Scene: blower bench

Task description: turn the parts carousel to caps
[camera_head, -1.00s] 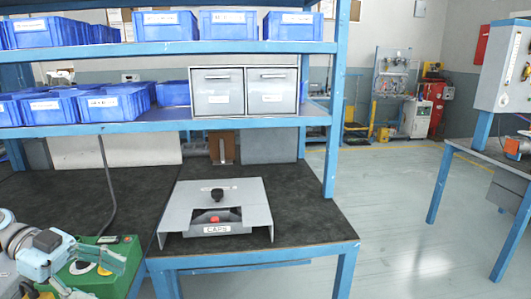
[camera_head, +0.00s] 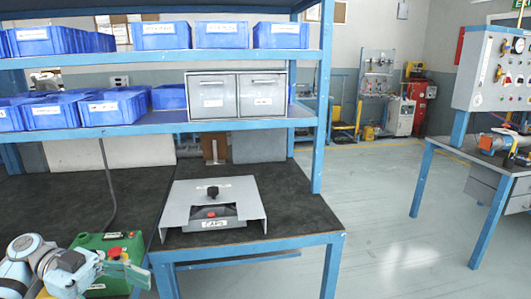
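The parts carousel (camera_head: 245,193) is a grey metal housing on the dark bench top, with a black knob (camera_head: 212,192) on its upper face. A label reading CAPS (camera_head: 215,223) shows on its front, below an opening with a red part (camera_head: 210,213) in it. My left gripper (camera_head: 131,270) is at the lower left, in front of a green box, apart from the carousel and to its left. Whether its fingers are open or shut is not clear. My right gripper is not in view.
The green box (camera_head: 92,243) sits on the bench at the left. A shelf (camera_head: 150,127) with blue bins and two grey drawers (camera_head: 236,95) overhangs the bench's back. A second bench with a control panel (camera_head: 493,75) stands at the right. The floor between is clear.

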